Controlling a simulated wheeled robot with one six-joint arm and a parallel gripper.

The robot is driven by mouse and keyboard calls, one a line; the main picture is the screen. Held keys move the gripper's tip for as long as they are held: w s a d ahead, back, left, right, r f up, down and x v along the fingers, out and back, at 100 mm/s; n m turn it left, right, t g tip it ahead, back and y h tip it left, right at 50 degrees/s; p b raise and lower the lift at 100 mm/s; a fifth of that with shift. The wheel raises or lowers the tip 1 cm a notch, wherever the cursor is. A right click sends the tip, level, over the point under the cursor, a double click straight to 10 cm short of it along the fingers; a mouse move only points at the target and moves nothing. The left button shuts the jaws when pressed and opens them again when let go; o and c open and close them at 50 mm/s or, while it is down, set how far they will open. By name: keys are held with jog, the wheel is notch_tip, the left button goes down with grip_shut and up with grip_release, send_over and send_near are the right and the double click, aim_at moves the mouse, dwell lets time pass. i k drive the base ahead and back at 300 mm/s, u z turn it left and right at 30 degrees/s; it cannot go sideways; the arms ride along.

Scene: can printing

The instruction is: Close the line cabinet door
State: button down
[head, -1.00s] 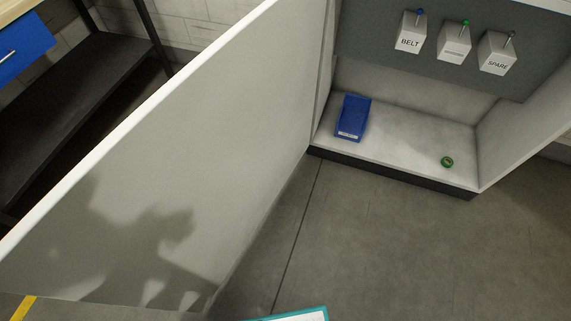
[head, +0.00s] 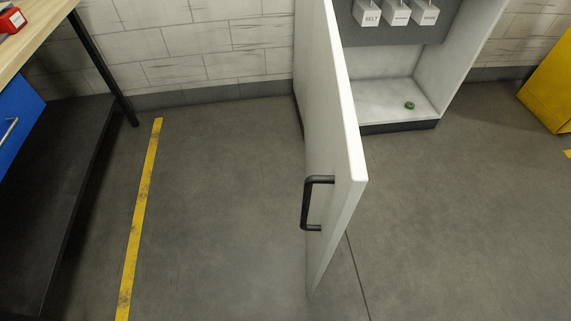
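The line cabinet door (head: 330,130) stands wide open, swung out from the left side of the cabinet toward me. I see it nearly edge-on. A black bar handle (head: 307,203) is on its outer, left face near the free edge. The white cabinet (head: 462,60) stands open against the back wall. Inside are a grey panel with several white labelled boxes (head: 397,13), one marked BELT, and a green ring (head: 409,105) on the cabinet floor. My gripper is not in view.
A workbench (head: 40,35) with a blue drawer (head: 18,115) and a dark lower shelf (head: 60,190) stands at the left. A yellow floor line (head: 140,215) runs beside it. A yellow object (head: 552,80) is at the far right. The floor on both sides of the door is clear.

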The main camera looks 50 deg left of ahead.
aim_at(337, 177)
jog(key=u, duration=0.05)
jog(key=k, duration=0.1)
jog(key=u, duration=1.35)
jog(key=i, duration=0.5)
jog(key=z, duration=0.95)
jog(key=k, duration=1.5)
jog(key=u, duration=0.9)
jog(key=i, duration=0.95)
jog(key=z, duration=0.05)
